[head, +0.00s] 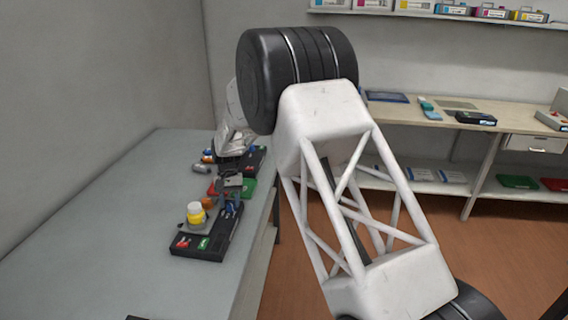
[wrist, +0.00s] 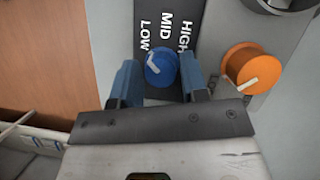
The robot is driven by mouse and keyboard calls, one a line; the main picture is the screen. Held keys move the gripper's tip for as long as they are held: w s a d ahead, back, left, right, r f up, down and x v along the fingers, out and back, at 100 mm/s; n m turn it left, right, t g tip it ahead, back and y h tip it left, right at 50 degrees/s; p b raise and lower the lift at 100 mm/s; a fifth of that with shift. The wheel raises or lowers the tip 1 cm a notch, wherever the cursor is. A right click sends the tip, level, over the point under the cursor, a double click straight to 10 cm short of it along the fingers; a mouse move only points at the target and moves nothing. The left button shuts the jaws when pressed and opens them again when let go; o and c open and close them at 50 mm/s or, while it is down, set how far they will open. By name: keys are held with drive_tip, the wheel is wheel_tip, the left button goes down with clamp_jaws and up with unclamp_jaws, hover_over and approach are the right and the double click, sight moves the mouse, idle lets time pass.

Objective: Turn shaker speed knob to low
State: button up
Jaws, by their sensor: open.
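The blue speed knob (wrist: 160,68) sits on a black panel strip (wrist: 207,25) with LOW, MID and HIGH labels beyond it. Its white pointer mark lies on its left side, slanting up-left, roughly on the LOW side. My gripper (wrist: 161,82) is open, with one blue finger on each side of the knob. I cannot tell whether either finger touches it. In the head view, the black shaker unit (head: 190,249) stands on the grey table, and my gripper is low over its back right part. The knob cannot be made out clearly there.
An orange knob (wrist: 248,70) stands close to my right finger in the wrist view. A yellow jar (head: 195,213) stands on the unit, near red and green switches. Other equipment lies behind it. The table (head: 105,235) is clear to the left.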

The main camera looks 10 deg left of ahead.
drive_tip(key=m+y, duration=0.1)
drive_tip(key=m, duration=0.2)
drive_tip(key=m+y, duration=0.1)
drive_tip(key=m, duration=0.2)
drive_tip(key=shift+d+m+y, duration=0.15)
drive_tip(key=shift+m+y, duration=0.15)
drive_tip(key=v, duration=0.8)
drive_tip(key=s+d+r+t, duration=0.1)
drive_tip(key=s+d+r, duration=0.3)
drive_tip(key=d+r, duration=0.3)
drive_tip(key=s+d+r+t, duration=0.1)
drive_tip(key=s+d+r, duration=0.3)
drive_tip(key=d+r, duration=0.3)
drive_tip(key=shift+s+d+n, duration=0.25)
drive_tip(key=shift+d+n, duration=0.15)
drive_tip(key=shift+d, duration=2.4)
drive_tip(key=shift+d, duration=0.1)
